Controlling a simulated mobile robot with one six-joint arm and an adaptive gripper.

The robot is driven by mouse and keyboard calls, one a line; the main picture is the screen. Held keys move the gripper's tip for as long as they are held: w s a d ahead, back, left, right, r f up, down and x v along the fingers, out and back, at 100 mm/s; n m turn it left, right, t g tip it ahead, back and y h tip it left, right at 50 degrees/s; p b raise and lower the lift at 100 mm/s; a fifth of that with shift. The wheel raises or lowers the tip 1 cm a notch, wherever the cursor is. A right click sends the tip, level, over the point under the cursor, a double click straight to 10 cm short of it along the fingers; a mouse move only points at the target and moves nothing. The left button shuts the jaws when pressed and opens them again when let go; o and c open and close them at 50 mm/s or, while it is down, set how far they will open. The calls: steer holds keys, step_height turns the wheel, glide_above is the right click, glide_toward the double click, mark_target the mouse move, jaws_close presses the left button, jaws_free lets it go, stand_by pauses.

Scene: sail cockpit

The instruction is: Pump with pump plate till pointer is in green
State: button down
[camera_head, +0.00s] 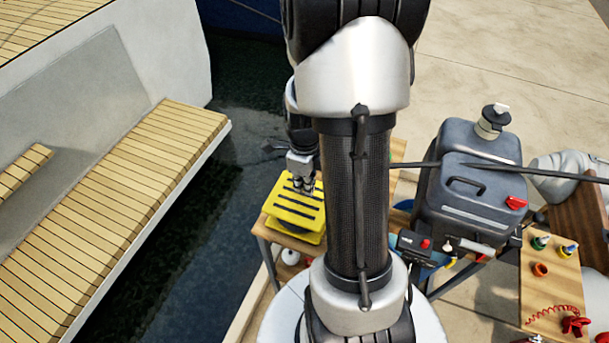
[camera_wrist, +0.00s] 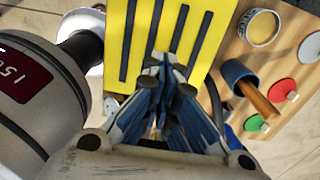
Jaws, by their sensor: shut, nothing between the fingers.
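The pump plate (camera_head: 274,207) is yellow with black strips and sits on the wooden bench left of my arm in the head view. It also fills the top middle of the wrist view (camera_wrist: 217,25). My gripper (camera_head: 305,186) is shut and empty, with its fingertips (camera_wrist: 165,68) over the plate. I cannot tell whether the fingertips touch the plate. A dark round shape shows under the plate's front side. No gauge pointer or green zone can be made out; my arm hides part of the bench.
A dark grey tank-like box (camera_head: 470,200) stands right of my arm. A small wooden board (camera_head: 556,262) with coloured caps is at far right. A blue cup (camera_wrist: 236,72) and a tin (camera_wrist: 259,28) are beside the plate. A slatted boat seat (camera_head: 130,180) lies left, across dark water.

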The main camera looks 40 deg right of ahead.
mark_target(305, 199)
steer(key=shift+f+b, duration=0.5)
steer(key=shift+f, duration=1.35)
step_height(305, 199, down, 6)
steer(key=b, duration=0.3)
steer(key=shift+r+b, duration=0.1)
steer(key=shift+b, duration=0.2)
steer(key=shift+r, duration=0.1)
step_height(305, 199, up, 14)
steer(key=p, duration=0.7)
steer(key=shift+r, duration=0.1)
